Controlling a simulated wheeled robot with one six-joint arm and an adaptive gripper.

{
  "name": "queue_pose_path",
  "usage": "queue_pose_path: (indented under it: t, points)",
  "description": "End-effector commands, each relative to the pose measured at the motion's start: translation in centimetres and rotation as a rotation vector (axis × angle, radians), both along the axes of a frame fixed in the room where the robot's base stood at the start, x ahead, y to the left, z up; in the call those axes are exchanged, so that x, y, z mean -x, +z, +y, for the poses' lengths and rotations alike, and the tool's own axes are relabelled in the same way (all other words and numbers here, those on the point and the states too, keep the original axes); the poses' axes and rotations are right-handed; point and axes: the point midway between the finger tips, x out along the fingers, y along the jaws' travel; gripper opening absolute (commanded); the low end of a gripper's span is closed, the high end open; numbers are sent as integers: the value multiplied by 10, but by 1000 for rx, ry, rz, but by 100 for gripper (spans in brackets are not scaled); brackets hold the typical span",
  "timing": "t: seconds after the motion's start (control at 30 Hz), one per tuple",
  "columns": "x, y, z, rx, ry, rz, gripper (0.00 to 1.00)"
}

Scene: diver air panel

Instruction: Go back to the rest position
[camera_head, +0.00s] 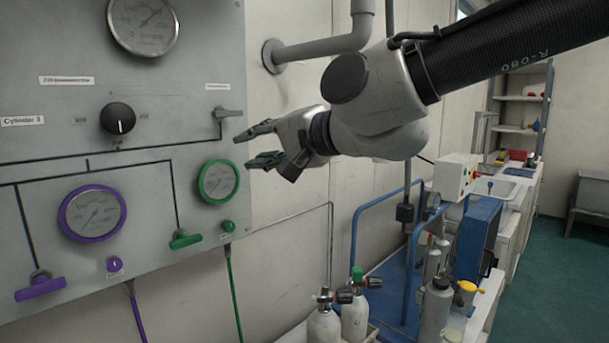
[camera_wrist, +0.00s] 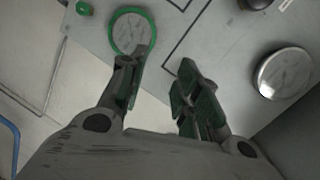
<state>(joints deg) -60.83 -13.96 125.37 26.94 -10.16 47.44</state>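My gripper (camera_head: 250,147) is in front of the right edge of the grey air panel (camera_head: 60,155), near the green-rimmed gauge (camera_head: 219,181) and the small grey lever (camera_head: 229,113). Its two fingers are spread apart with nothing between them. In the wrist view my gripper (camera_wrist: 163,90) is also open and empty, and the green-rimmed gauge (camera_wrist: 131,32) shows beyond the left finger. My arm reaches in from the upper right. I cannot tell the exact gap between the fingertips and the panel.
The panel also carries a black knob (camera_head: 118,118), a purple-rimmed gauge (camera_head: 92,213), a purple handle (camera_head: 40,288) and a green handle (camera_head: 185,239). Gas cylinders (camera_head: 324,325) stand below right. A blue rail (camera_head: 355,235) and a cluttered bench (camera_head: 500,200) are at right. Green floor (camera_head: 560,270) is clear.

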Motion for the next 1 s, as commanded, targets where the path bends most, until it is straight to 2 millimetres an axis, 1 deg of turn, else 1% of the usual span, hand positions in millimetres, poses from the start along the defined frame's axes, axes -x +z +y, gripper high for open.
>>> queue_pose_path:
  t: [0.03, 0.07, 0.1, 0.13, 0.17, 0.2, 0.27, 0.3, 0.37, 0.4, 0.47, 0.5, 0.6, 0.63, 0.7, 0.8, 0.9, 1.0]
  points:
    - [13, -29, -3, 144, 75, -27, 32]
    - [23, -46, -9, 241, 131, -53, 32]
    - [32, -67, -25, 370, 200, -86, 32]
    - [36, -82, -41, 461, 242, -108, 32]
    - [38, -94, -59, 543, 278, -124, 32]
    - [39, -109, -85, 643, 319, -138, 32]
    - [40, -128, -127, 776, 369, -148, 32]
    - [42, -138, -157, 858, 397, -143, 32]
    - [45, -152, -204, 970, 429, -127, 32]
    - [49, -159, -237, 1038, 444, -106, 32]
    - [59, -168, -286, 1127, 455, -63, 32]
    - [67, -173, -319, 1178, 450, -24, 32]
    - [92, -181, -390, 1257, 386, 91, 32]
    - [98, -182, -407, 1266, 351, 123, 32]
    - [108, -181, -436, 1268, 252, 173, 32]
    - [117, -176, -461, 1253, 128, 215, 32]
    - [122, -172, -476, 1241, 49, 240, 32]
    - [124, -171, -483, 1236, 17, 257, 32]
